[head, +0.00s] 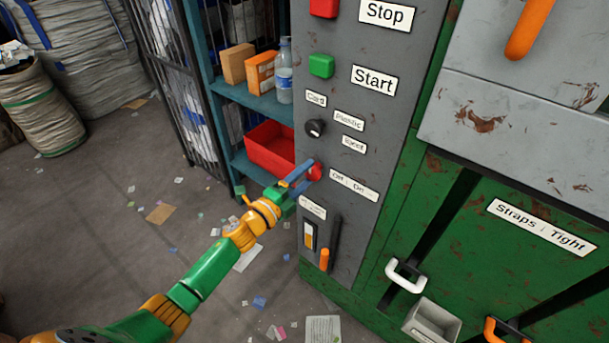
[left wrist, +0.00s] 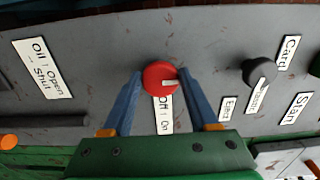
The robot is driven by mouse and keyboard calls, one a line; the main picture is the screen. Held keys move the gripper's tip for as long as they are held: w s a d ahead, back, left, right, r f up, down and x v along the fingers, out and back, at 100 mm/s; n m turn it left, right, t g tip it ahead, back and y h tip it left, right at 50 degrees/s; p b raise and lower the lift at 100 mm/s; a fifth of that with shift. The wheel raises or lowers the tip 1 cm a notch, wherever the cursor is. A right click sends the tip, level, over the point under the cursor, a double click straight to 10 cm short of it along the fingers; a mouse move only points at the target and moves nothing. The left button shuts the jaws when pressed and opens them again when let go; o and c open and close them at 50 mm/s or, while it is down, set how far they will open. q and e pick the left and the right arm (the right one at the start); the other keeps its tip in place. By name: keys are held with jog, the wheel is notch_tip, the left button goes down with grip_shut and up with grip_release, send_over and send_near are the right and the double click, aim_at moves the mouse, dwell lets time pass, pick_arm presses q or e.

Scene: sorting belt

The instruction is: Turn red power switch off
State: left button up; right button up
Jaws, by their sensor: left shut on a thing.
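The red power switch (left wrist: 160,77) is a round knob with a white mark on a grey control panel. In the left wrist view its mark points right, and the Off : On label (left wrist: 164,115) lies just below it. In the head view the knob (head: 315,172) sits low on the panel, left of its label (head: 353,184). My left gripper (head: 301,176) has its blue fingers on either side of the knob, shut on it; the fingers also show in the left wrist view (left wrist: 164,85). My right gripper is not in view.
A black selector knob (head: 315,128) is above the red switch, with the green Start button (head: 321,66) higher up. An orange-handled lever (head: 324,259) is below. A shelf with a red bin (head: 270,147) stands left of the panel. Litter lies on the floor.

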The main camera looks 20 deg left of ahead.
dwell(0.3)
pick_arm(q)
jog(key=o, duration=1.4)
jog(key=shift+c, duration=0.2)
jog(key=v, duration=0.7)
jog(key=shift+p, duration=0.3)
